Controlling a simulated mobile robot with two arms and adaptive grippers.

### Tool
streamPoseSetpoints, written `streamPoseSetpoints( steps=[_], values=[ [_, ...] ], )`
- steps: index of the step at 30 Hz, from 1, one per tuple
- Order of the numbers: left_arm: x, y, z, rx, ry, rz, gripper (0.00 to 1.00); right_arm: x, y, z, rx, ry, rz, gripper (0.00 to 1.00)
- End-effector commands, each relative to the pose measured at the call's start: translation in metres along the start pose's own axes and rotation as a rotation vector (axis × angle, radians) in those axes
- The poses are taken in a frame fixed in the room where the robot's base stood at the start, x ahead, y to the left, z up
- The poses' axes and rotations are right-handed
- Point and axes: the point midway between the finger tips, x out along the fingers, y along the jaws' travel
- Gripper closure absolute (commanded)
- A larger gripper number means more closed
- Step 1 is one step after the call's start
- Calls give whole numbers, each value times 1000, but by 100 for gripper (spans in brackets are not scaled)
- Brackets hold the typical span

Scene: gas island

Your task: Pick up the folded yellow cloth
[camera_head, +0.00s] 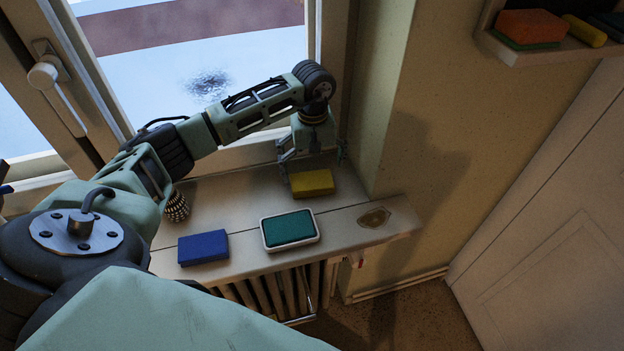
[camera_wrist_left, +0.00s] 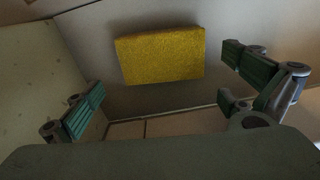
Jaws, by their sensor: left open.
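The folded yellow cloth (camera_head: 312,182) is a flat yellow block lying on the window sill, close to the wall corner. In the left wrist view the cloth (camera_wrist_left: 161,54) lies ahead, between the lines of the two fingers and nearer the top of the picture. My left gripper (camera_head: 313,158) points down just behind and above the cloth. In the left wrist view its fingers (camera_wrist_left: 166,92) are spread wide, with nothing between the pads. The cloth appears apart from both fingers. My right gripper is in neither view.
A blue block (camera_head: 203,247) and a green pad in a white tray (camera_head: 290,231) lie on the sill (camera_head: 235,200) in front. A striped object (camera_head: 176,207) stands at left. A brownish patch (camera_head: 374,217) marks the right end. A radiator (camera_head: 270,293) is below; the wall rises close at right.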

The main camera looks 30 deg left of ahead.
Motion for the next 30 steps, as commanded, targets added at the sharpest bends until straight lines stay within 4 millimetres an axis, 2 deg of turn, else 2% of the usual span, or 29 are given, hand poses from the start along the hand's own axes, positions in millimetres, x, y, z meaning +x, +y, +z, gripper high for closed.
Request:
streamPoseSetpoints(
  steps=[1,3,8,16,30],
  values=[
    [5,-2,2,-1,-5,-4,0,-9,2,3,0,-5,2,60],
    [14,-4,4,-2,-5,-3,0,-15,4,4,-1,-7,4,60],
    [34,-3,3,-2,-2,-2,0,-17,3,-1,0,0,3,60],
    [38,-3,2,-1,0,0,0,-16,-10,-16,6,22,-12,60],
    [38,-3,2,-1,0,-1,40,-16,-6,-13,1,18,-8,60]
  ],
)
